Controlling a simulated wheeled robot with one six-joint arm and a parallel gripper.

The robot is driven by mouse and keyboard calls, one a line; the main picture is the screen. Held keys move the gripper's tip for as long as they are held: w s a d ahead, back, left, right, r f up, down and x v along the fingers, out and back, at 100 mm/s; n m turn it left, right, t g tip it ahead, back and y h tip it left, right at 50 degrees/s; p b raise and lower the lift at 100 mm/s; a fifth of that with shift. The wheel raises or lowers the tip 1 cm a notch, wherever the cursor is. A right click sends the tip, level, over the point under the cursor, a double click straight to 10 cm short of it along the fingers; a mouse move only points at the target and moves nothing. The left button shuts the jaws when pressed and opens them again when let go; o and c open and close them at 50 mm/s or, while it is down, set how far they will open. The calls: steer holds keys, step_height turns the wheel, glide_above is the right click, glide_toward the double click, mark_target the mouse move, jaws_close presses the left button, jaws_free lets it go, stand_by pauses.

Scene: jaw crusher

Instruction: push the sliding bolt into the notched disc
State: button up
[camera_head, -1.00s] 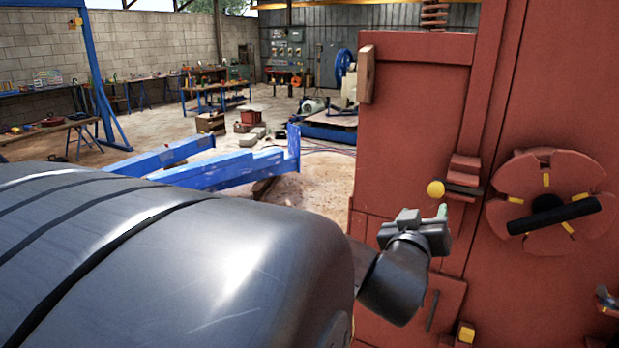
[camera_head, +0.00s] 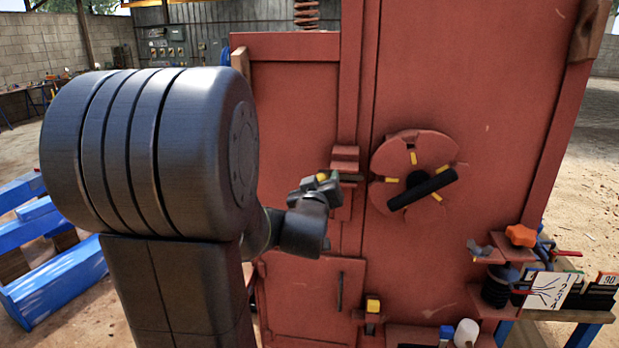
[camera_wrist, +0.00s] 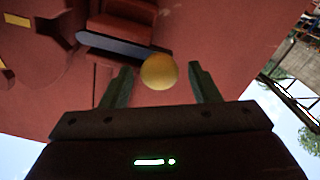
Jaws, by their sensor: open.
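The notched disc (camera_head: 420,160) is red with yellow marks and a black bar handle (camera_head: 436,188), mounted on the red crusher wall. The sliding bolt is a dark bar (camera_wrist: 122,45) in a red guide (camera_head: 345,160), left of the disc, with a yellow ball knob (camera_wrist: 158,71) at its outer end. In the wrist view, my gripper (camera_wrist: 160,88) is open, with a finger on each side of the knob. I cannot tell whether either finger touches it. In the head view, my gripper (camera_head: 318,182) is at the knob, left of the guide, and partly covers it.
A small red shelf (camera_head: 500,262) with an orange knob (camera_head: 520,235) and tools juts out at the lower right. A yellow-topped block (camera_head: 373,306) sits low on the wall. Blue beams (camera_head: 55,280) lie on the floor at the left.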

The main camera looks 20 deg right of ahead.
mark_target(340, 175)
steer(key=shift+w+d, duration=0.3)
steer(key=shift+w, duration=0.2)
steer(key=shift+c, duration=0.3)
jaws_close()
steer(key=shift+s+d+f+b, duration=0.15)
steer(key=shift+d+f+b, duration=0.1)
steer(key=shift+b, duration=0.25)
steer(key=s+d+b, duration=0.2)
steer(key=d, duration=0.1)
steer(key=shift+r, duration=0.25)
